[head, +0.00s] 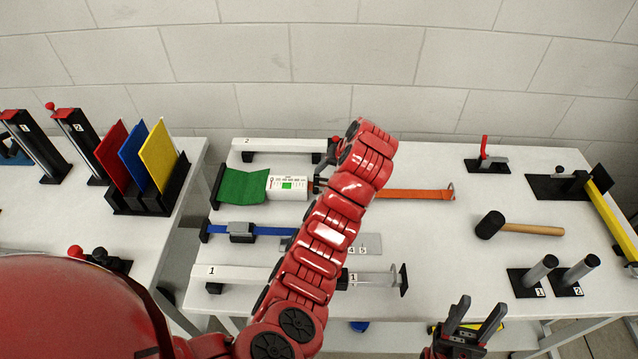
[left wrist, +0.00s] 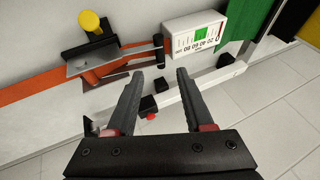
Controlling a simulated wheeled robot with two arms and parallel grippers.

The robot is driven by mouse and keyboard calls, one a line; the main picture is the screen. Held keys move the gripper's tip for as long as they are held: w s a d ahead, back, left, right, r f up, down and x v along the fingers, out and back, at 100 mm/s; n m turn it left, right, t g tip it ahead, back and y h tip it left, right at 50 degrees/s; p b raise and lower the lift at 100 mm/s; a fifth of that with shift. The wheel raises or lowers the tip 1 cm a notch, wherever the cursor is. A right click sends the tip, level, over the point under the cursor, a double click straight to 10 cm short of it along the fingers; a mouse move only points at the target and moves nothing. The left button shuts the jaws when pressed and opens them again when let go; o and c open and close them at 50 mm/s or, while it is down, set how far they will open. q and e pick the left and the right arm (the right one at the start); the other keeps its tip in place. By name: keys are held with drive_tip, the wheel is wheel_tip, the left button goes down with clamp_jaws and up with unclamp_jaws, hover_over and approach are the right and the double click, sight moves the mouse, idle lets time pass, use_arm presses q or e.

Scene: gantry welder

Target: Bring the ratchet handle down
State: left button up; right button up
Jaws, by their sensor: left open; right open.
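The ratchet (left wrist: 95,62) sits on the orange strap (head: 415,194), beside the white scale box (head: 287,187). In the left wrist view it shows a grey metal plate, a black crossbar and a handle with a yellow knob (left wrist: 90,22), which appears to stick up. In the head view my left arm hides most of the ratchet. My left gripper (left wrist: 160,72) is open and empty. Its fingertips are near the ratchet, with the yellow knob outside them, up and to the left in the wrist view. My right gripper (head: 474,312) is open and empty at the table's front edge.
A white bar (head: 285,145) labelled 2 runs along the back, close to my left gripper. A blue strap (head: 270,230) and another bar lie in front. A mallet (head: 530,230), a toggle clamp (head: 485,158) and upright cylinders (head: 535,275) stand to the right.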

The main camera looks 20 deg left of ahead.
sight(317, 182)
use_arm(q)
drive_tip(key=p+x, duration=0.2)
drive_tip(key=x, duration=0.4)
drive_tip(key=shift+a+f, duration=0.2)
drive_tip(key=shift+f, duration=0.1)
drive_tip(key=shift+w+a+f, duration=0.2)
drive_tip(key=shift+a+f, duration=0.05)
drive_tip(key=shift+f, duration=0.45)
clamp_jaws()
idle(0.6)
